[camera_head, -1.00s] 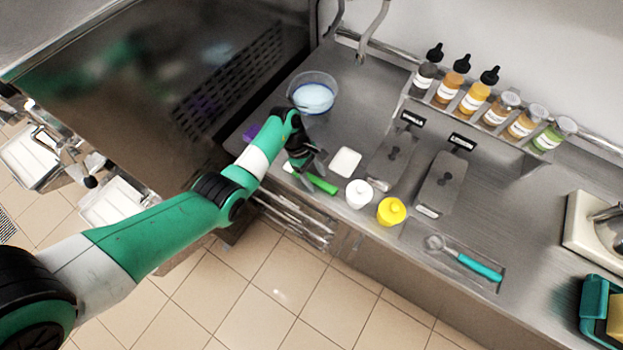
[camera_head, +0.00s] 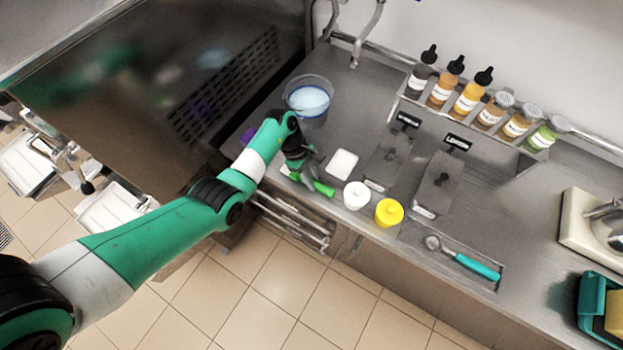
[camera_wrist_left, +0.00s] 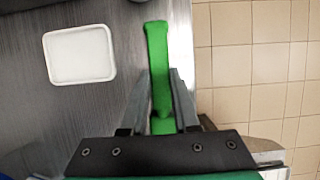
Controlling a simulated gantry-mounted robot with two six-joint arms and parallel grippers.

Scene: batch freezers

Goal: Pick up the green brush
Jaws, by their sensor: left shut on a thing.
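The green brush (camera_head: 323,188) lies near the front edge of the steel counter, left of the white-lidded jar. In the left wrist view the green brush (camera_wrist_left: 157,60) runs lengthwise away from my left gripper (camera_wrist_left: 160,100), with its near part between the two fingers. My left gripper (camera_head: 312,180) is shut on the brush in the head view, low at the counter. The far end of the brush sticks out past the fingers. The part behind the fingers is mostly hidden. My right gripper is in neither view.
A white tray (camera_head: 341,163), a white-lidded jar (camera_head: 356,195) and a yellow-lidded jar (camera_head: 389,212) stand close to the right. A clear bowl with bluish contents (camera_head: 309,100) sits behind. A teal-handled scoop (camera_head: 470,262) lies farther right. A bottle rack (camera_head: 470,125) runs along the back.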

